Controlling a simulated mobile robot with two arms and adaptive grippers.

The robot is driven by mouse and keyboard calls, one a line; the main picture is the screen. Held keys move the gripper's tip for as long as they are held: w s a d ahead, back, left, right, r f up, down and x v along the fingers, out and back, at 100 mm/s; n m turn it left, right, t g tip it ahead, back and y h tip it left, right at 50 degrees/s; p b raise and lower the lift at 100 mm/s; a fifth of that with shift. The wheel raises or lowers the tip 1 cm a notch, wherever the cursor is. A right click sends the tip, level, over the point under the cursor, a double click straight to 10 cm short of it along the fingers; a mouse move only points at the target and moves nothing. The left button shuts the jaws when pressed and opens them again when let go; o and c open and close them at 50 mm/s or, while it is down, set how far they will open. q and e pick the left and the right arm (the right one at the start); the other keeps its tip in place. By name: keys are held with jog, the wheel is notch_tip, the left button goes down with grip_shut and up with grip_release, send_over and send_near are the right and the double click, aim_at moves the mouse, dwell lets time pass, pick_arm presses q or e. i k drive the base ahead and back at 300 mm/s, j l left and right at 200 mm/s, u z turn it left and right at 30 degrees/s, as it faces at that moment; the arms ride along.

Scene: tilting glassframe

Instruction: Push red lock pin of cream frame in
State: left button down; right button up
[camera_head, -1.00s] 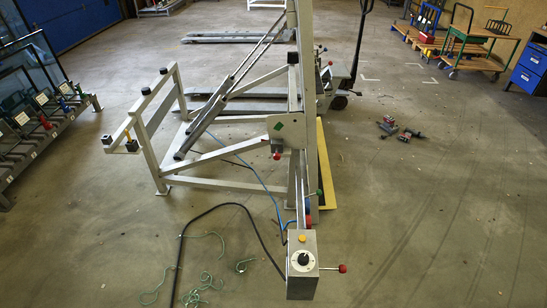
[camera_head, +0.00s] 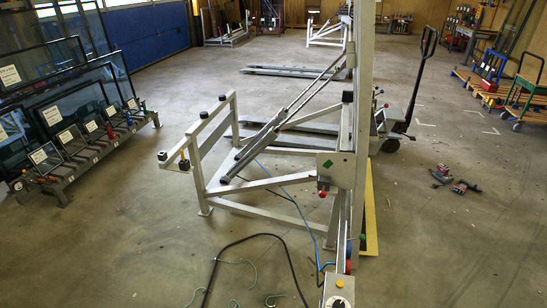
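The cream frame (camera_head: 264,211) stands on the floor in the middle of the view, with a tall upright post on its right side. A small red knob, which looks like the red lock pin (camera_head: 322,194), sticks out below a plate with a green diamond (camera_head: 329,165) on that post. I cannot tell whether the pin is in or out. A grey control box (camera_head: 338,292) with a yellow button and a black dial is cut off by the bottom edge. Neither of my grippers is in view.
A pallet jack (camera_head: 398,130) stands behind the frame on the right. Power tools (camera_head: 455,180) lie on the floor to the right. Glass panes on a rack (camera_head: 88,152) stand at the left. A black hose (camera_head: 249,238) and green cords lie in front. The right floor is mostly clear.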

aim_at(323, 194)
jog(key=i+j, duration=0.3)
jog(key=j, duration=0.15)
jog(key=i+j, duration=0.35)
jog(key=j, duration=0.15)
